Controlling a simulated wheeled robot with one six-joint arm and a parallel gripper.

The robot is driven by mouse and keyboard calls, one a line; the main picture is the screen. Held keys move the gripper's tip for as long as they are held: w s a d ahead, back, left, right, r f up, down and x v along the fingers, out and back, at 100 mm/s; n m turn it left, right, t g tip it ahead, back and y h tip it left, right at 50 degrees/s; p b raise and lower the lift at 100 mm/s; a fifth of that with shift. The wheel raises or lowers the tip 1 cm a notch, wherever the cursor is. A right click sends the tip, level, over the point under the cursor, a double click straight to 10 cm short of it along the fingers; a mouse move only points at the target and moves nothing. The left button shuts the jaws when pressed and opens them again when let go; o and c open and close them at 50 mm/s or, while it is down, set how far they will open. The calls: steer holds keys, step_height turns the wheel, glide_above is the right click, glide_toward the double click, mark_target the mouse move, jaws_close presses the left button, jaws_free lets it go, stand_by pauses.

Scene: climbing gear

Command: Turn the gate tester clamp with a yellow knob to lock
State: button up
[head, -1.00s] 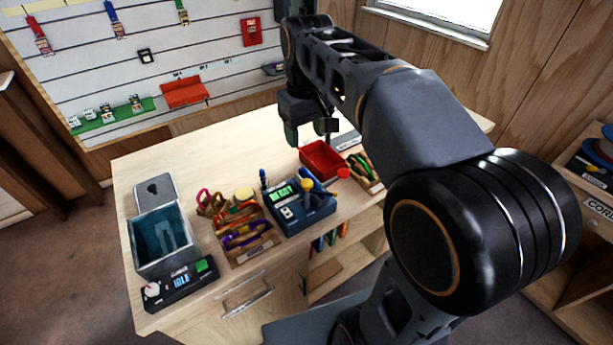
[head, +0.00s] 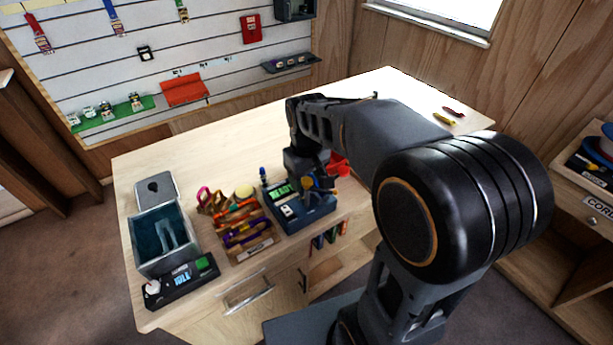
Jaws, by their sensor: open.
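The gate tester (head: 303,217) is a dark blue box with a small lit green display, near the front edge of the bench. Its yellow knob (head: 308,183) shows only in part, at the tester's back right, against my dark gripper. My gripper (head: 319,184) is open and low over the right part of the tester, at the knob. Whether the fingers touch the knob or stand around it, I cannot tell. The clamp's position is too small to read.
A wooden tray of coloured gear (head: 262,245) stands close left of the tester. Farther left are a grey water tank (head: 141,262) and a control box (head: 184,291). A red bin (head: 341,166) is partly behind my arm.

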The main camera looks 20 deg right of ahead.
steer(key=shift+f, duration=0.15)
jaws_close()
stand_by(0.5)
